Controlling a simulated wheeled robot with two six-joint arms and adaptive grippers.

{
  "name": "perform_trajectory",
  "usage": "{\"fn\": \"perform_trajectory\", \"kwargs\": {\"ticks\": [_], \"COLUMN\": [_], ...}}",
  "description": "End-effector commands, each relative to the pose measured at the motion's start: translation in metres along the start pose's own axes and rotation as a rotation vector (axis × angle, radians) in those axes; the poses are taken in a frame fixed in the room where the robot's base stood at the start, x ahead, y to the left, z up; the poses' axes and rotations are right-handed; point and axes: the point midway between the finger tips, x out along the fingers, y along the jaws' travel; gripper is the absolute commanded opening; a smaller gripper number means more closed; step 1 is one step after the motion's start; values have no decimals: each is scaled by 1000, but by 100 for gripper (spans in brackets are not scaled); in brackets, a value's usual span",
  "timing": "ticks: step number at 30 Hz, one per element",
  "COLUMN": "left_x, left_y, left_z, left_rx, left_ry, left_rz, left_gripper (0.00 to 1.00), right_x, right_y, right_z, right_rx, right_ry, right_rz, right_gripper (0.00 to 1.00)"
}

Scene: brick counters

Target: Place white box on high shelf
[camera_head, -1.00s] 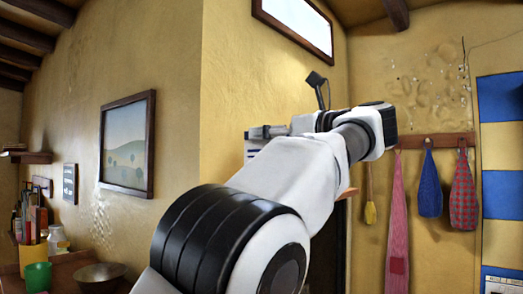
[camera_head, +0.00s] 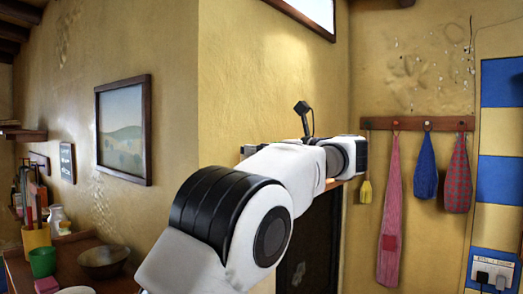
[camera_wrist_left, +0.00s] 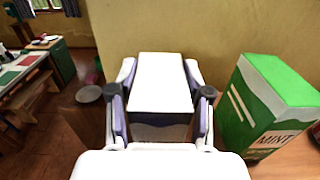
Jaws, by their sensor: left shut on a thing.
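In the left wrist view, the white box (camera_wrist_left: 160,95) sits between the two fingers of my left gripper (camera_wrist_left: 160,78), which is shut on it. A wooden shelf (camera_wrist_left: 290,163) shows at the lower right of that view, to the right of the held box. I cannot tell whether the box touches the shelf. In the head view, my left arm hides the box and the gripper's fingers. A bit of the shelf's wooden edge (camera_head: 337,184) shows below my wrist. My right gripper is not in view.
A green mint box (camera_wrist_left: 265,105) stands on the shelf, right of the held box. The yellow wall (camera_wrist_left: 230,30) is close behind. Aprons (camera_head: 392,205) hang from a rack at the right. A counter at the lower left holds a green cup (camera_head: 42,261) and a bowl (camera_head: 103,262).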

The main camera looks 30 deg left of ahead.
Motion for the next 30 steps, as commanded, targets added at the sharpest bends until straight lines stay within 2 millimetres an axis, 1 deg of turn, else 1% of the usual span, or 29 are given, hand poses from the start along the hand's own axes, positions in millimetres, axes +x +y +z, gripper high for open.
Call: {"fn": "perform_trajectory", "kwargs": {"ticks": [1,2,3,11,14,15,17,20,24,27,30], "left_x": [0,0,0,0,0,-4,-14,-38,-76,-99,-114], "left_y": [0,0,0,0,0,0,-1,-1,-1,-1,-1], "left_z": [-1,0,0,0,5,2,-2,-3,-3,0,2], "left_rx": [0,0,0,0,0,-1,-2,-5,-4,-2,0], "left_ry": [0,0,0,0,0,-2,-3,-3,-2,-2,-1], "left_rz": [0,0,0,0,0,-1,-2,-3,-4,-3,-1], "left_gripper": [56,67,74,74,74,74,74,74,74,74,74], "right_x": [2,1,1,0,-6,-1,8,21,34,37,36], "right_y": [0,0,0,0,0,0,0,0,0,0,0], "right_z": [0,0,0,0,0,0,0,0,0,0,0], "right_rx": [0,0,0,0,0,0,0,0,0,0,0], "right_ry": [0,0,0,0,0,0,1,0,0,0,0], "right_rz": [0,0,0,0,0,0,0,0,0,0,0], "right_gripper": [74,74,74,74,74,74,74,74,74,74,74]}}
